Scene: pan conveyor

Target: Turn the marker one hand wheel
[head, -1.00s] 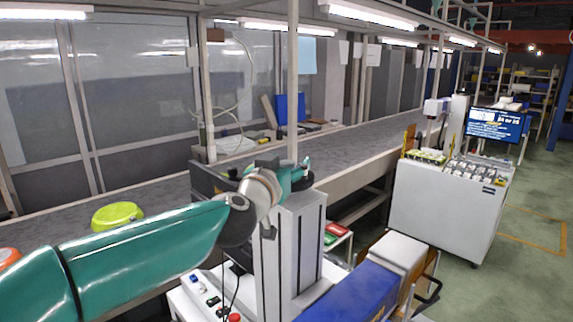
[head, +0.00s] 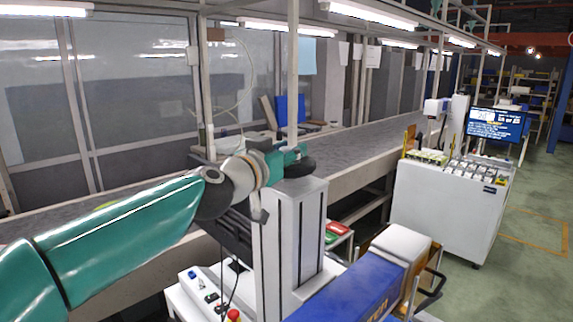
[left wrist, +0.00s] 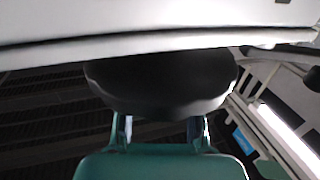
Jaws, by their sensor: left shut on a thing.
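A dark round disc, apparently the hand wheel (head: 299,168), shows at the top of a pale upright post (head: 290,235) in the head view. No marker can be made out on it. My left gripper (head: 292,152) reaches it from the left and is shut on its rim. In the left wrist view the wheel (left wrist: 160,85) fills the middle as a smooth black round body. The two fingers of my left gripper (left wrist: 160,130) meet its near edge; their tips are hidden by it. My right gripper is not in view.
A long grey conveyor (head: 350,145) runs behind the post. A control box (head: 208,290) with a red button stands at the post's left foot. A blue and white body (head: 350,290) is close on the right. A white cabinet (head: 445,205) with a screen (head: 495,124) stands farther right.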

